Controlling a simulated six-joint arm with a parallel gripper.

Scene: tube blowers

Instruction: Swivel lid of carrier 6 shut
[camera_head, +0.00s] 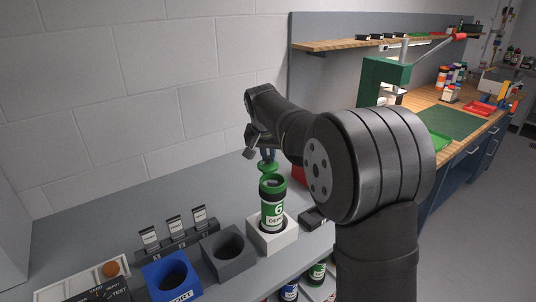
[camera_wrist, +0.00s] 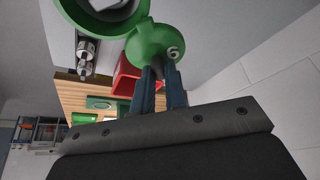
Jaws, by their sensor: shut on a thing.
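Carrier 6 (camera_head: 273,214), a dark tube with green bands and a white label marked 6, stands upright in a white square holder (camera_head: 287,238). Its green lid (camera_head: 268,167) is swung off to the side of the mouth, so the mouth is at least partly open. In the wrist view, the green rim of the carrier (camera_wrist: 72,14) is at the top left and the round lid (camera_wrist: 150,40) is beside it, joined near the rim. The exact grip contact is partly hidden.
A dark grey empty holder (camera_head: 228,246) and a blue holder (camera_head: 168,272) stand left of the carrier. A rack with small cards (camera_head: 174,234) is behind them. A dark box (camera_head: 314,219) lies to the right. A red object (camera_head: 299,174) is behind, partly hidden by my arm.

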